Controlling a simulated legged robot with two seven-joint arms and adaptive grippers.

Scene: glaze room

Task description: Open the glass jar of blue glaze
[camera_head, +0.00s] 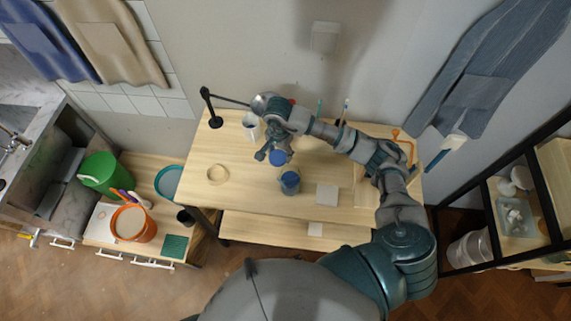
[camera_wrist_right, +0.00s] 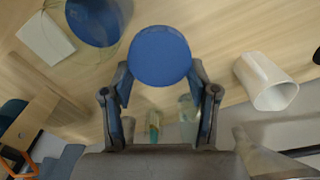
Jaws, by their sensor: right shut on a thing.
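The glass jar of blue glaze (camera_head: 289,183) stands upright on the wooden table, its round blue top facing up. In the right wrist view the jar (camera_wrist_right: 95,18) is partly cut off at the top edge. My right gripper (camera_head: 268,155) is shut on a round blue lid (camera_head: 278,158), just behind and left of the jar in the head view. The lid (camera_wrist_right: 160,56) sits between the fingertips in the right wrist view and is apart from the jar. My left gripper is not in view.
A white mug (camera_head: 250,124) stands behind the gripper. A pale ring (camera_head: 218,174) lies at left on the table (camera_head: 245,196), and a white tile (camera_head: 327,194) lies right of the jar. A black lamp (camera_head: 215,122) stands at the back left. Bare tabletop lies between ring and jar.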

